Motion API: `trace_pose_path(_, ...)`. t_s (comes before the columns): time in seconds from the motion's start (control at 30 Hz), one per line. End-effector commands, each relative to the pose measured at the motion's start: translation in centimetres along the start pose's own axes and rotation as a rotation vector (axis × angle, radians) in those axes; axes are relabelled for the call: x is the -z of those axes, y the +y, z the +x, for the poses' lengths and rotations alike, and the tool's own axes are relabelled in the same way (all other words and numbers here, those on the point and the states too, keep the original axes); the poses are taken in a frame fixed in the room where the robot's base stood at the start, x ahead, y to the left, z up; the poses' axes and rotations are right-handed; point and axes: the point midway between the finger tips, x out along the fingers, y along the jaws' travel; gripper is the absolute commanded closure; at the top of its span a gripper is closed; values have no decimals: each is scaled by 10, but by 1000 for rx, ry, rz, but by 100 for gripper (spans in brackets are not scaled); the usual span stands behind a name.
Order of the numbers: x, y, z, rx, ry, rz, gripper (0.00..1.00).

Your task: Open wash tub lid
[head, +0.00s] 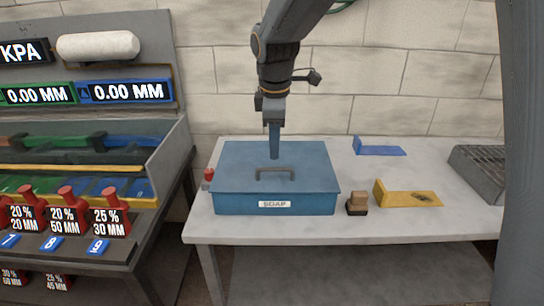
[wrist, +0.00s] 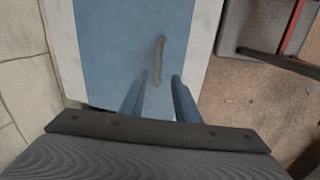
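The wash tub (head: 235,202) is a blue box with a SOAP label on its front, standing on the light table. Its flat blue lid (head: 235,165) is down and carries a grey bar handle (head: 276,171). My gripper (head: 274,156) points down over the lid, just behind the handle in the head view. In the wrist view, my gripper (wrist: 158,80) has its two blue fingers apart with nothing held. The handle (wrist: 159,58) lies ahead of and in line with the gap between the fingertips. Whether the fingers touch the lid I cannot tell.
A small red-topped item (head: 208,175) is at the tub's left. A brush-like block (head: 358,202), a yellow bracket (head: 410,198), a blue bracket (head: 378,150) and a grey grated box (head: 485,172) are to the right. A rack with red-handled tools (head: 67,205) stands left of the table.

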Motion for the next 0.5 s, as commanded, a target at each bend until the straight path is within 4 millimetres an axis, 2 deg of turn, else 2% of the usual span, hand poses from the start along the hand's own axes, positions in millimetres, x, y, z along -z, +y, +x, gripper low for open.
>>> trace_pose_path(0.13,8,3,6,-2,0,-48,71)
trace_pose_path(0.5,8,2,60,-1,0,-45,71)
